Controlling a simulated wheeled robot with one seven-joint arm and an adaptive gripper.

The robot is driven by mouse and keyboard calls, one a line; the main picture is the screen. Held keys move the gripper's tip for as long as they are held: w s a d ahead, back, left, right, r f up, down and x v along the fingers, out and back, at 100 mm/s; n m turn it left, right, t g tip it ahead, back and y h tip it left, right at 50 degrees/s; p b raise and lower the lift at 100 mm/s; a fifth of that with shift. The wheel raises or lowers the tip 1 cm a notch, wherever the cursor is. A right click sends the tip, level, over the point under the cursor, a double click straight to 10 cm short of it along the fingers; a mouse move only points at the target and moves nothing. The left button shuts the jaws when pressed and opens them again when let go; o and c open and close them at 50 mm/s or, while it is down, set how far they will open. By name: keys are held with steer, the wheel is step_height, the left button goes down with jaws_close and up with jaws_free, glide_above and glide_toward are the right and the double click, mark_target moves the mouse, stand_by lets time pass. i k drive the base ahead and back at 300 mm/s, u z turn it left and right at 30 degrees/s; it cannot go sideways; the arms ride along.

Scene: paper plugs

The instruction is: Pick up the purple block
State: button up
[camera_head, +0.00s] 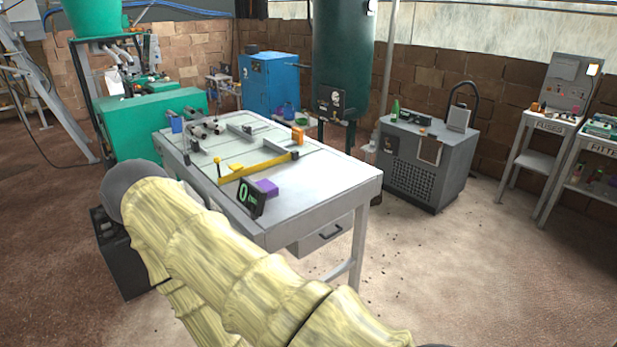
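The purple block (267,187) lies on the light grey worktable (335,182), near its front-left part. It sits just behind a small dark display (250,198) with green marks, which hides part of it. A long yellow bar (258,166) lies on the table just behind the block. My arm, in a pale yellow wrinkled cover, crosses the foreground from the lower right to the left of the table. My gripper is not visible in this view.
An orange block (297,137), a blue block (176,123) and metal fixtures stand farther back on the table. The table's right part is bare. A grey cabinet (427,165) stands to the right, with open floor before it.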

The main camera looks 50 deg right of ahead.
mark_target(273, 190)
steer(key=z, duration=1.15)
steer(key=i, duration=0.15)
